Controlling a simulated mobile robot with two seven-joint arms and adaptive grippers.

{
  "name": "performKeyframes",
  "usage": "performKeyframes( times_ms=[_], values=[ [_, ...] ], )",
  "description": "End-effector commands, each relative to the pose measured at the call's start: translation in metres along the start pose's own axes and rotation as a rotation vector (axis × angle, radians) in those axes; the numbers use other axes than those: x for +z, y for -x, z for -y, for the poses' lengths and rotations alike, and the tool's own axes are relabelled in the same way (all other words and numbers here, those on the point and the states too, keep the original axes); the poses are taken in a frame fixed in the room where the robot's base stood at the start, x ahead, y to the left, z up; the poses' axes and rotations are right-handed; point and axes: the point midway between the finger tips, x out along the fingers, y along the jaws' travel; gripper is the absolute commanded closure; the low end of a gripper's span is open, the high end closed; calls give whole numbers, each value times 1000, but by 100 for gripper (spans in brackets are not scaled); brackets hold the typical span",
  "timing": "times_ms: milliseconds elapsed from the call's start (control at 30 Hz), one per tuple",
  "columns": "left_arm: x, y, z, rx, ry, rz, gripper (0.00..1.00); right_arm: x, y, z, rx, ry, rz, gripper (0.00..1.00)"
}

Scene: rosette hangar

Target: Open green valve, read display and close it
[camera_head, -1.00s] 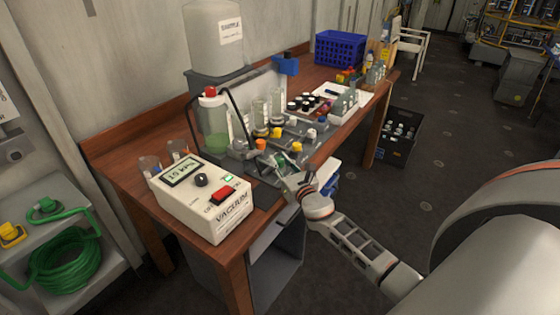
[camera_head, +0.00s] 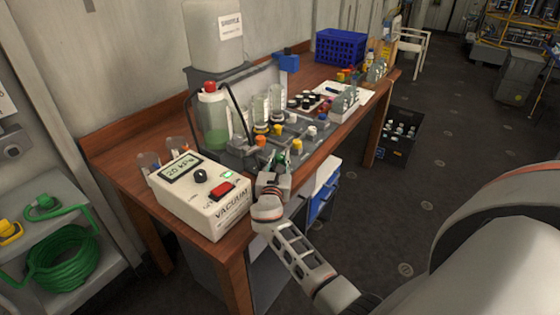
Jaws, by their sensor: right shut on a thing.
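The vacuum unit (camera_head: 209,205) is a white box at the front of the wooden table, with a small display (camera_head: 182,171), a black knob (camera_head: 200,176) and a red switch (camera_head: 222,191). The display is lit and shows digits too small to read surely. The green valve (camera_head: 281,157) is at the front of the grey manifold (camera_head: 262,158), mostly hidden by my gripper. My right gripper (camera_head: 280,167) is shut on the green valve, just right of the vacuum unit. My left gripper is not in view.
Orange (camera_head: 260,141), yellow (camera_head: 297,145) and white (camera_head: 310,130) valves stand close by on the manifold. A bottle of green liquid (camera_head: 213,120) and clear cylinders (camera_head: 260,113) stand behind. The floor right of the table is clear around a black crate (camera_head: 397,137).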

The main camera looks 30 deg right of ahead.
Motion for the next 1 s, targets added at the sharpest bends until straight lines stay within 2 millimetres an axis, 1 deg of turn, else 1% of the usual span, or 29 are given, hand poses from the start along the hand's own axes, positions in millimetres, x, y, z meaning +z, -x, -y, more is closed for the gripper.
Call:
performKeyframes(
  times_ms=[200,467,500,533,567,867,1000],
  values=[
    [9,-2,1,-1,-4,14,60,-1,0,0,-16,0,-1,99],
    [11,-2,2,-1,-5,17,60,0,0,0,-15,0,-1,99],
    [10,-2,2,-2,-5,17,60,0,0,0,-15,-1,-1,70],
    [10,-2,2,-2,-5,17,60,0,0,0,-15,-1,-1,62],
    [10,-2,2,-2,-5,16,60,0,0,0,-15,-1,-1,60],
    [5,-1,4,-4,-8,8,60,0,0,0,-14,0,0,60],
    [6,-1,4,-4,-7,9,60,-1,8,0,-14,-1,-1,60]
  ],
)
